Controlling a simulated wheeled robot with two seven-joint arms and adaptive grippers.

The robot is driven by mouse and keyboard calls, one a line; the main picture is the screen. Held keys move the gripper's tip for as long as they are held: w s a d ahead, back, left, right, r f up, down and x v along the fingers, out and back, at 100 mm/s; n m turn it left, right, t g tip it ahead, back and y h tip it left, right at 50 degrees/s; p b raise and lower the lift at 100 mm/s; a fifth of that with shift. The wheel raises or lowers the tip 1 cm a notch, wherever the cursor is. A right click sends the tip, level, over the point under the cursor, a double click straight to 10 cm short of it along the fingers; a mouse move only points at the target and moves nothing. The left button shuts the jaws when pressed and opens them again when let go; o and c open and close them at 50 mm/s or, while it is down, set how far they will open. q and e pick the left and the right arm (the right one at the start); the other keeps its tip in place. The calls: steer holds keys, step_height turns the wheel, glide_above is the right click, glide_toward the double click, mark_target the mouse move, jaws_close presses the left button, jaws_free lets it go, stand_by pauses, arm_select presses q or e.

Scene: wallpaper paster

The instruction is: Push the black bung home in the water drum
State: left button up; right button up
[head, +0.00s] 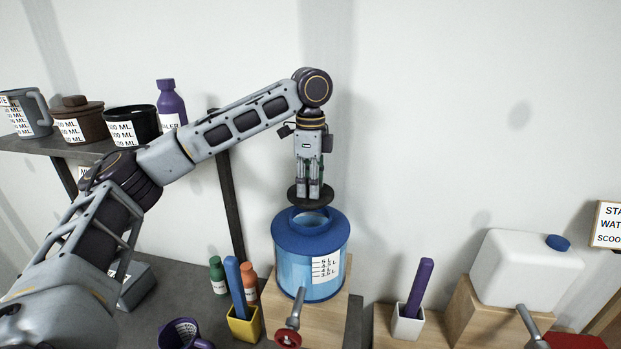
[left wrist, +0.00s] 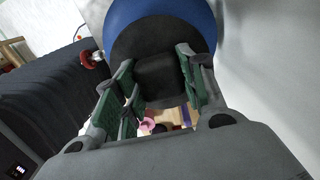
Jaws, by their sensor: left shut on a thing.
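The blue water drum (head: 309,262) stands on a wooden block, with a round opening in its blue top and a label on its side. My left gripper (head: 308,196) is shut on the black bung (head: 310,203), a wide dark disc held above the drum's top. In the left wrist view, the bung (left wrist: 140,42) shows its disc and a raised grip between the fingers of my left gripper (left wrist: 158,80). The drum's blue top (left wrist: 190,12) shows behind it. The bung looks apart from the opening, which shows below it in the head view. My right gripper is not in view.
A tap with a red handle (head: 288,338) sticks out at the drum's front. Left of the drum stand small bottles (head: 217,273) and a yellow holder (head: 243,324). Right are a white holder with a purple stick (head: 419,288) and a white canister (head: 527,268). A shelf (head: 60,148) holds containers.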

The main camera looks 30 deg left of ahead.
arm_select(q)
steer(key=shift+f, duration=1.35)
steer(key=shift+p, duration=0.35)
steer(key=shift+f, duration=1.65)
stand_by(2.4)
steer(key=o, duration=1.2)
steer(key=shift+c, duration=0.2)
steer(key=shift+r, duration=0.1)
steer(key=shift+r, duration=5.9)
